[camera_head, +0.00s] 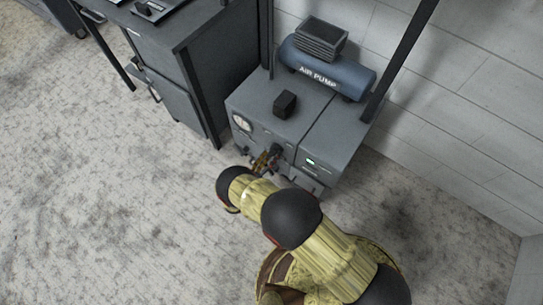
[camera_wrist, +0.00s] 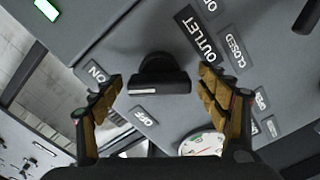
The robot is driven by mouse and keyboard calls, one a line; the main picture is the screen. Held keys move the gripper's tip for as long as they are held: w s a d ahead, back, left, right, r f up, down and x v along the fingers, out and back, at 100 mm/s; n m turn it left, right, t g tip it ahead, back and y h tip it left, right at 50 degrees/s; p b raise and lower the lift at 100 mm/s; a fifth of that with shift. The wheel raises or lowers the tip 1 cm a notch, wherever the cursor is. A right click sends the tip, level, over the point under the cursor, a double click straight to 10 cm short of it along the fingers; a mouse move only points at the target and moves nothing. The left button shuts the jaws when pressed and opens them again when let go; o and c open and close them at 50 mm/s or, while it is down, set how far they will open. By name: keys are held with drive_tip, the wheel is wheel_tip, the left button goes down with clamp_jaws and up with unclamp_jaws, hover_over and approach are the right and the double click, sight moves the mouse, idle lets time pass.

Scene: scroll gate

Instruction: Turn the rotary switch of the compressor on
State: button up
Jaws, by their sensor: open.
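The compressor (camera_head: 315,148) is a grey cabinet with a front panel below the blue air pump tank. Its rotary switch (camera_wrist: 160,76) is a black knob with a bar-shaped handle and a small white mark, seen in the wrist view. An ON label (camera_wrist: 97,74) lies to its left and an OFF label (camera_wrist: 144,117) below it. I cannot tell for sure which label the handle points at. My gripper (camera_head: 264,160) is in front of the panel. In the wrist view its open fingers (camera_wrist: 162,80) stand on either side of the knob, with gaps visible.
OUTLET (camera_wrist: 199,34) and CLOSED (camera_wrist: 232,50) labels are right of the knob. A round gauge (camera_wrist: 203,143) is below, and a green display (camera_wrist: 47,10) at upper left. The air pump tank (camera_head: 350,78) and a black block (camera_head: 285,104) are on top. Dark posts flank the cabinet.

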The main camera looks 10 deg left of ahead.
drive_tip(key=shift+s, duration=0.1)
drive_tip(key=v, duration=1.1)
drive_tip(key=shift+s+a, duration=0.15)
drive_tip(key=shift+s, duration=0.25)
